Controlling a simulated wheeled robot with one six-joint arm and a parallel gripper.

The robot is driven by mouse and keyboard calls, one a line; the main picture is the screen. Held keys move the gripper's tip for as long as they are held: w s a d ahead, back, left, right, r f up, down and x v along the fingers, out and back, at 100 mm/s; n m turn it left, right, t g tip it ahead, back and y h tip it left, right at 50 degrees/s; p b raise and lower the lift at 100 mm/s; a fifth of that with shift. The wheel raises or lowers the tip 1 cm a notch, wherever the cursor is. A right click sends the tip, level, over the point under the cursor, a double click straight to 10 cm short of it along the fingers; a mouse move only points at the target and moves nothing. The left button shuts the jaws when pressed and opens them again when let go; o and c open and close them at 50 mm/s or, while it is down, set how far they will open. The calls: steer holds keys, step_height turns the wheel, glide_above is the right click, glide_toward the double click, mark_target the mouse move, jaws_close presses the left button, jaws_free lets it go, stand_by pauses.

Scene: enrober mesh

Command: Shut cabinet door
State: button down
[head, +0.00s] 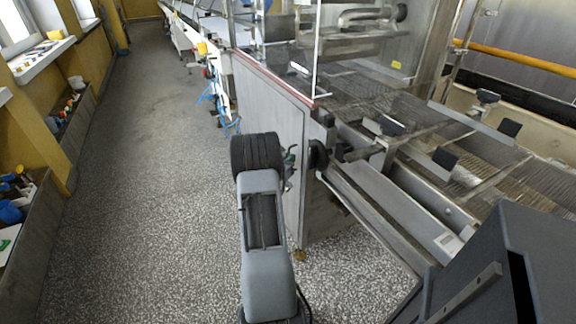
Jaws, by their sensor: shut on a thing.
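The cabinet door (275,108) is a flat grey metal panel on the machine's side, below a reddish top edge. My arm reaches forward from the bottom of the head view. My gripper (290,160) is at the panel's right part, close to its vertical edge. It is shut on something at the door. The wrist hides most of the jaws and the exact spot they grip. I cannot tell how far the door stands from its frame.
The machine's wire-mesh belt (480,165) and metal rails extend to the right. A black knob (318,155) sticks out just right of my gripper. A speckled floor (150,200) lies clear to the left. Shelves with bottles (12,205) line the left wall.

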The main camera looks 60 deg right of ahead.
steer(key=shift+s+d+r, duration=0.1)
steer(key=shift+s+d, duration=0.3)
steer(key=shift+d, duration=0.15)
steer(key=shift+g, duration=0.3)
steer(key=c, duration=1.2)
jaws_free()
steer(key=shift+w, duration=0.15)
steer(key=a, duration=0.4)
steer(key=w+a, duration=0.1)
steer(key=a, duration=0.4)
steer(key=a+p, duration=0.1)
steer(key=a, duration=0.4)
steer(key=shift+w, duration=0.2)
